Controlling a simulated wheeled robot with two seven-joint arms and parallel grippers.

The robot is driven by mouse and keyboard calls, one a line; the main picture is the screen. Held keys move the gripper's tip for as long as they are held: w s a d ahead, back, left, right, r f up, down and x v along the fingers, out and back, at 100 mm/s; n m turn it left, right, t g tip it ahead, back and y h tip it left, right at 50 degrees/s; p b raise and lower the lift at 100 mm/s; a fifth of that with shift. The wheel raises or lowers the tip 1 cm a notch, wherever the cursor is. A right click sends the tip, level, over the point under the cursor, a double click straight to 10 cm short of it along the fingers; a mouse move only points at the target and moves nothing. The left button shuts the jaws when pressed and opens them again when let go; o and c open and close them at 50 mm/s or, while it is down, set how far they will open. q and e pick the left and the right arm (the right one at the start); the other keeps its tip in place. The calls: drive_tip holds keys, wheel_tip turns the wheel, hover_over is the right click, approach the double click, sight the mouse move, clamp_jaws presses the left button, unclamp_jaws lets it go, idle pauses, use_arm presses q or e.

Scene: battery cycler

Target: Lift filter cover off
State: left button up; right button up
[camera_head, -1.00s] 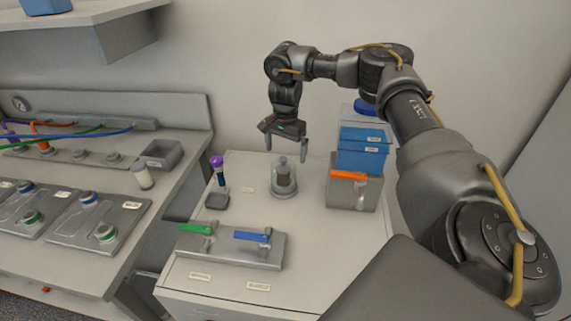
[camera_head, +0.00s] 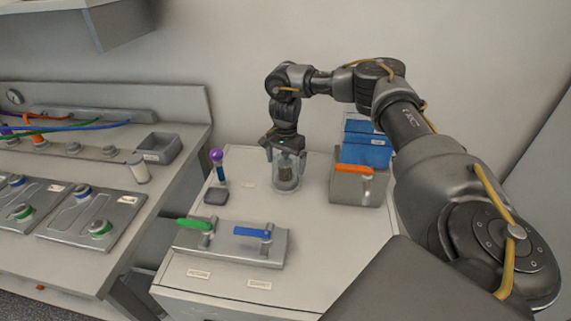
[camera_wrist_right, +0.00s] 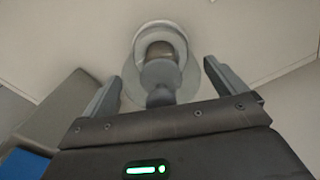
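The filter cover (camera_head: 286,184) is a clear dome with a dark cylinder inside, standing upright on the white cabinet top. It also shows in the right wrist view (camera_wrist_right: 184,38), with its grey knob (camera_wrist_right: 160,84) toward the gripper. My right gripper (camera_head: 285,155) points straight down over the cover. In the right wrist view its two fingers (camera_wrist_right: 163,80) stand apart on either side of the knob, with gaps visible on both sides. It holds nothing. My left gripper is not in view.
A grey box with an orange handle (camera_head: 357,186) and blue boxes (camera_head: 366,150) stand close right of the cover. A purple-topped stand (camera_head: 217,170) is to its left. A grey block with green and blue handles (camera_head: 232,243) lies in front.

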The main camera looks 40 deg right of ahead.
drive_tip(key=c, duration=0.9)
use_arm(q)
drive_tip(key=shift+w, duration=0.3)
use_arm(e)
drive_tip(key=shift+w, duration=0.1)
